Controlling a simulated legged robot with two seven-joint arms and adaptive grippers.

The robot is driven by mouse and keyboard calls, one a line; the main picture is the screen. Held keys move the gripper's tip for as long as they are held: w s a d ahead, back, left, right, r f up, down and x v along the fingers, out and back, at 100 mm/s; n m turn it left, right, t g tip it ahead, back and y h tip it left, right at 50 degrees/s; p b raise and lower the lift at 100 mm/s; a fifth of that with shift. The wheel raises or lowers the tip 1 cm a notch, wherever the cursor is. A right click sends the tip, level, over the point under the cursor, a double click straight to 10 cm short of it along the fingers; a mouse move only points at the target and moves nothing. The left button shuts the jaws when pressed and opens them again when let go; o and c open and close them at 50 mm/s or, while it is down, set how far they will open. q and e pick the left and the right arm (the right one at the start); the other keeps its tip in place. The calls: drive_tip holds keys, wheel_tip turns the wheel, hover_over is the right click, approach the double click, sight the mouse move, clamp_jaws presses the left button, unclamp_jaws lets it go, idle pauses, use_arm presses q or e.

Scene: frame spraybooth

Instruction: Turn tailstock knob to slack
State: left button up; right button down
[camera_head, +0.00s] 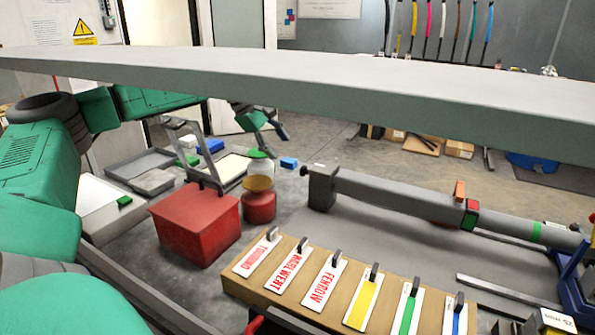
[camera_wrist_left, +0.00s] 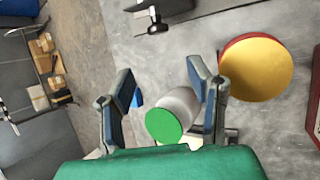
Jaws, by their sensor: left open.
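The tailstock is the dark grey block (camera_head: 322,188) at the left end of a long grey beam in the head view. A small black knob (camera_head: 305,171) sticks out from its left side. In the left wrist view a dark knob-like part (camera_wrist_left: 152,22) shows near the top edge, apart from the fingers; it looks like the same knob. My left gripper (camera_head: 262,121) is open and empty, up and to the left of the tailstock in the head view. Its two fingers (camera_wrist_left: 163,78) stand apart in the left wrist view. My right gripper is not in view.
A large grey slab (camera_head: 300,85) crosses the head view. A red box (camera_head: 195,225), a red can with a gold top (camera_head: 259,203) and a green-lidded white can (camera_wrist_left: 165,125) stand left of the tailstock. A wooden board (camera_head: 290,300) with labelled tags lies in front.

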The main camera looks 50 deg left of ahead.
sight(302, 167)
use_arm(q)
drive_tip(key=w+d+f, duration=0.3)
drive_tip(key=d+f, duration=0.1)
drive_tip(key=d, duration=0.1)
drive_tip(key=shift+w+f, duration=0.4)
drive_tip(key=a+f, duration=0.1)
drive_tip(key=w+a+f, duration=0.1)
drive_tip(key=f, duration=0.1)
drive_tip(key=shift+w+a+f+b, duration=0.2)
drive_tip(key=shift+a+f+b, duration=0.1)
drive_tip(key=shift+b, duration=0.05)
drive_tip(key=shift+d+r, duration=0.25)
drive_tip(key=shift+d, duration=0.25)
drive_tip(key=shift+d+r, duration=0.2)
drive_tip(key=shift+d, duration=0.2)
drive_tip(key=c, duration=0.7)
drive_tip(key=shift+d+r, duration=0.1)
drive_tip(key=shift+d, duration=0.25)
clamp_jaws()
drive_tip(key=shift+a, duration=0.55)
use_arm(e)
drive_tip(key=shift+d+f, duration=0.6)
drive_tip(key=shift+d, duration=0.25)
